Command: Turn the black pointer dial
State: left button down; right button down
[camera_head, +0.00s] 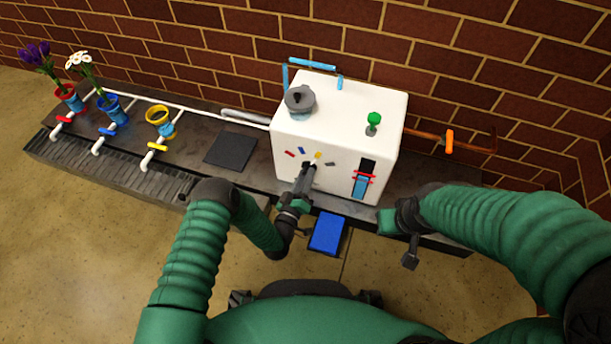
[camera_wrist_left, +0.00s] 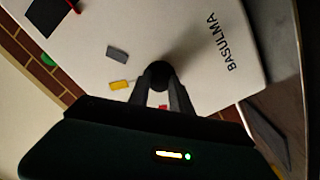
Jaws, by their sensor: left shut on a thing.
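The black pointer dial (camera_wrist_left: 158,72) is on the front face of the white box (camera_head: 340,110). Red, blue, yellow and grey marks fan out around it. My left gripper (camera_head: 309,171) reaches up to that face and is shut on the dial. In the left wrist view its two dark fingers (camera_wrist_left: 160,88) stand on either side of the round dial. In the head view the gripper mostly hides the dial, so its pointing direction is unclear. My right gripper (camera_head: 410,257) hangs to the right, below the box and apart from it; its jaw opening is too small to judge.
The box carries a grey lidded knob (camera_head: 300,99), a green knob (camera_head: 374,119) and a level gauge (camera_head: 363,180). A blue block (camera_head: 327,233) sits below the box. Flower pots and valved pipes line the left bench, with a dark pad (camera_head: 231,151). An orange valve (camera_head: 449,142) is at right.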

pick_arm(q)
jog(key=shift+a+f, duration=0.1)
dwell(0.3)
jog(key=c, duration=1.2)
grip_release()
jog(key=shift+o, duration=0.2)
jog(key=p+v, duration=0.8)
jog(key=v, duration=0.9)
